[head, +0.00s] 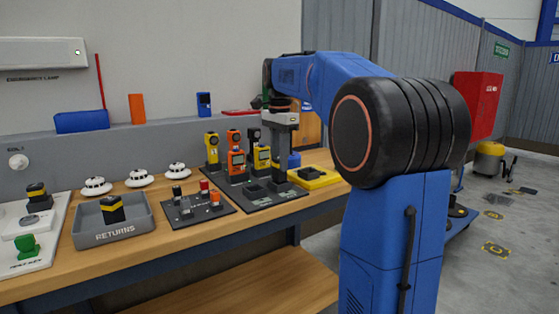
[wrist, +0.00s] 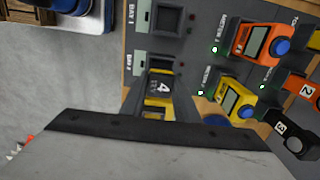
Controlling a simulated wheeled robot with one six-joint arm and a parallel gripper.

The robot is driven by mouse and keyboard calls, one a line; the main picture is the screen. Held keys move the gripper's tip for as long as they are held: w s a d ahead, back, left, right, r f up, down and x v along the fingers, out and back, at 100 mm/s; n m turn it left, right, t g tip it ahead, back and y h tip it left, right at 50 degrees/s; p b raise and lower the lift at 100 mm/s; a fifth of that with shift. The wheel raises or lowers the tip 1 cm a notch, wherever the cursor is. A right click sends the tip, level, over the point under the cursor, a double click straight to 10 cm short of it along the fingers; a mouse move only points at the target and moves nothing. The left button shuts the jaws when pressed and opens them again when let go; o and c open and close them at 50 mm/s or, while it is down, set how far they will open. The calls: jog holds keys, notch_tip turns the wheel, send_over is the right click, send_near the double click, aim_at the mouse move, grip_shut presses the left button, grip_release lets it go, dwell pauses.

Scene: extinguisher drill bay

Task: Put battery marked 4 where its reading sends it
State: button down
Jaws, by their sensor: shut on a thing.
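Battery marked 4 (wrist: 163,88), black and yellow with a white 4, is between the fingers of my gripper (wrist: 160,100) in the wrist view. In the head view my gripper (head: 279,178) points down over the right part of a dark board (head: 282,196), shut on the battery, which is mostly hidden there. The wrist view shows sockets labelled BAY 1 (wrist: 163,18) and BAY 2 (wrist: 158,62) on this board; the battery is close to BAY 2. I cannot tell whether it touches the board. Orange (wrist: 250,42) and yellow (wrist: 232,98) meters stand beside the bays, green lamps lit.
A smaller dark board (head: 190,212) holds several small pieces. Taller devices stand behind the bays.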

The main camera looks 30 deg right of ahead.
jog(key=shift+f, duration=1.5)
dwell(1.4)
jog(key=c, duration=1)
grip_release()
jog(key=shift+r, duration=3.5)
